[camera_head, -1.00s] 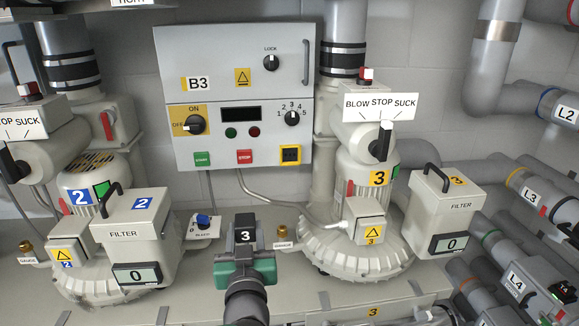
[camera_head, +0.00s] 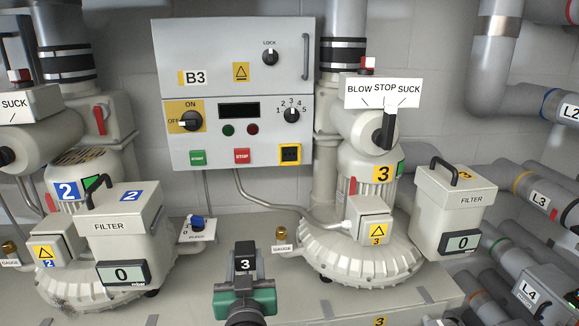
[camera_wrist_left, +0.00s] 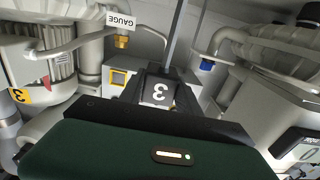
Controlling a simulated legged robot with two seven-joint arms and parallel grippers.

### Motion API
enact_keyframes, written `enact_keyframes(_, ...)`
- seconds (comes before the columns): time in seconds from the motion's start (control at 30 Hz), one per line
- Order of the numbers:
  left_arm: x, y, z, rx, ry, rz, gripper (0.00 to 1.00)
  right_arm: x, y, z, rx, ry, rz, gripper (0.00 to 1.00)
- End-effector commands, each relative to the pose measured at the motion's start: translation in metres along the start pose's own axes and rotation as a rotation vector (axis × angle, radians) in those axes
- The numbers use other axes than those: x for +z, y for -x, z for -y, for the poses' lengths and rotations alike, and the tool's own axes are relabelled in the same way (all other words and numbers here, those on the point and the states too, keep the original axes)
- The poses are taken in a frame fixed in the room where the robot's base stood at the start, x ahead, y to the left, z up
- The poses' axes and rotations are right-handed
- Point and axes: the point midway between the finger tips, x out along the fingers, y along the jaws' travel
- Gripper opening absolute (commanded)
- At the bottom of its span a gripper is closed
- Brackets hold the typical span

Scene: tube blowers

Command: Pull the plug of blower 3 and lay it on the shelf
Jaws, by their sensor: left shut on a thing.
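The plug of blower 3 (camera_head: 245,258) is a black block marked with a white 3, low in the middle of the head view. My left gripper (camera_head: 245,287), with green sides, is shut on it. In the left wrist view the plug (camera_wrist_left: 158,90) stands beyond the dark gripper body, its 3 upside down. Blower 3 (camera_head: 360,240) stands to the right of the plug. The yellow-framed socket (camera_head: 290,154) is on panel B3, apart from the plug. The pale ledge (camera_head: 320,290) under the blowers extends behind the gripper; contact with it cannot be told. My right gripper is not in view.
Panel B3 (camera_head: 237,90) is on the wall. The blower 2 filter box (camera_head: 125,235) is at left, the blower 3 filter box (camera_head: 450,212) at right. A small blue-knobbed bleed box (camera_head: 197,229) and the gauge fitting (camera_head: 281,237) flank the plug. Pipes crowd the right side.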

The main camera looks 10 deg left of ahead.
Motion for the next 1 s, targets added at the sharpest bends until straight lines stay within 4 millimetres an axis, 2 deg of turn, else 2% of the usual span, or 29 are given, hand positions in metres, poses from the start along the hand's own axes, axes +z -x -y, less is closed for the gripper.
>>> enact_keyframes(0.03, 0.008, 0.0, 0.0, 0.0, 0.0, 0.0, 0.0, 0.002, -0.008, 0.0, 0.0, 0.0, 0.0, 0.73)
enact_keyframes(1.0, 0.09, 0.0, 0.0, 0.001, 0.0, 0.0, 0.0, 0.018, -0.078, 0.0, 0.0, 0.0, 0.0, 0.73)
